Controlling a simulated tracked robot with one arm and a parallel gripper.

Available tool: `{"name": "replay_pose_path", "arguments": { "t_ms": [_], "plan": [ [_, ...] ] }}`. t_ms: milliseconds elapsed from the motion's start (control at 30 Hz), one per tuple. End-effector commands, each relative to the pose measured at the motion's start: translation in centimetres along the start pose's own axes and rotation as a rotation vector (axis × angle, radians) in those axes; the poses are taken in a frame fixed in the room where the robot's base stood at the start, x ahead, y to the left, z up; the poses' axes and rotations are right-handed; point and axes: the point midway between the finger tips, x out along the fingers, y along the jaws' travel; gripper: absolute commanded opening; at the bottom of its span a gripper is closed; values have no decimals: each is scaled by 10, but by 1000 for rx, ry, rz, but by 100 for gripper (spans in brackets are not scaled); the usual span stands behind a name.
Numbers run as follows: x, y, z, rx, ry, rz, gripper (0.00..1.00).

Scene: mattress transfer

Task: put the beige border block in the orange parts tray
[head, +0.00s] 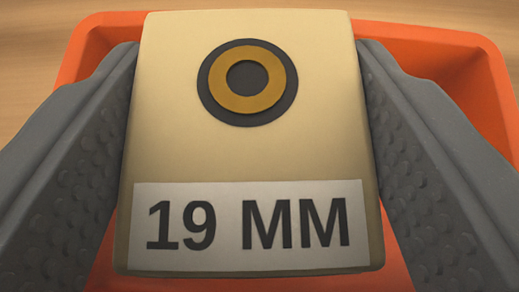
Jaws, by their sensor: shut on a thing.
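The beige border block (180,130) fills the middle of the head view. It has a dark and gold ring on its face and a white label reading "19 MM". My gripper (249,140) is shut on it, with one grey finger against its left side and one against its right. The orange parts tray (440,40) lies behind and below the block, and its rim shows on both sides. The block hides most of the tray's inside. I cannot tell how high the block is above the tray floor.
A light wooden surface (40,45) shows beyond the tray at the top and upper left. No other objects are in view.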

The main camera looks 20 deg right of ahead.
Motion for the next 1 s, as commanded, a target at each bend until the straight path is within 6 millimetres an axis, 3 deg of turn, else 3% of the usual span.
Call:
{"name": "replay_pose_path", "arguments": {
  "t_ms": [300,667,700,733,1000],
  "plan": [
    [18,0,31,1,2,1,26],
    [19,1,33,1,2,2,26],
    [19,1,33,1,3,2,65],
    [18,1,33,1,3,2,74],
    [18,1,33,1,3,2,76]
  ]
}}
